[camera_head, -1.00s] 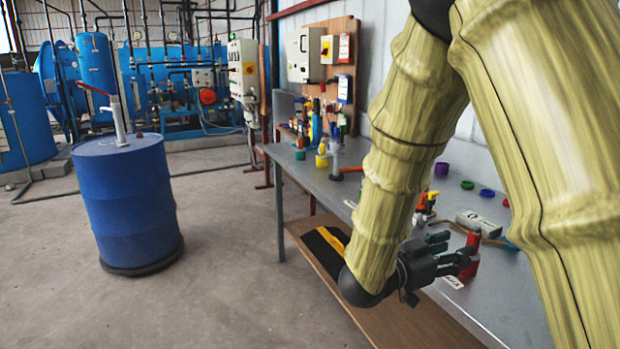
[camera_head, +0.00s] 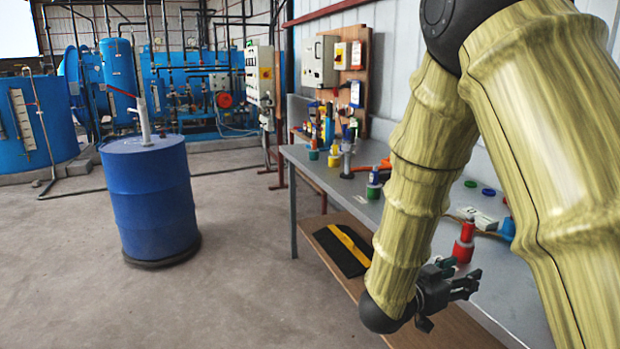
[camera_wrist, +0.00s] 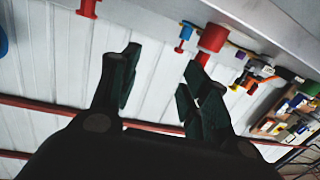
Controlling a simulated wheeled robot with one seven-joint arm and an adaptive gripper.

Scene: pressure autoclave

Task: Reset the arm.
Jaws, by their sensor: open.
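My gripper (camera_head: 462,280) is at the front edge of the workbench in the head view, low and to the right of centre. Its dark fingers stand apart with nothing between them, and they also show apart in the wrist view (camera_wrist: 162,68). A red bottle (camera_head: 464,246) stands upright on the bench just behind the gripper, apart from it in the head view. A red piece (camera_wrist: 212,38) shows beyond the right finger in the wrist view, which is tilted. My arm covers part of the bench.
The grey workbench (camera_head: 345,190) holds several coloured bottles and tools. A shelf (camera_head: 318,226) below it carries a black and yellow item (camera_head: 343,248). A blue drum (camera_head: 150,195) stands on the left. The floor between drum and bench is clear.

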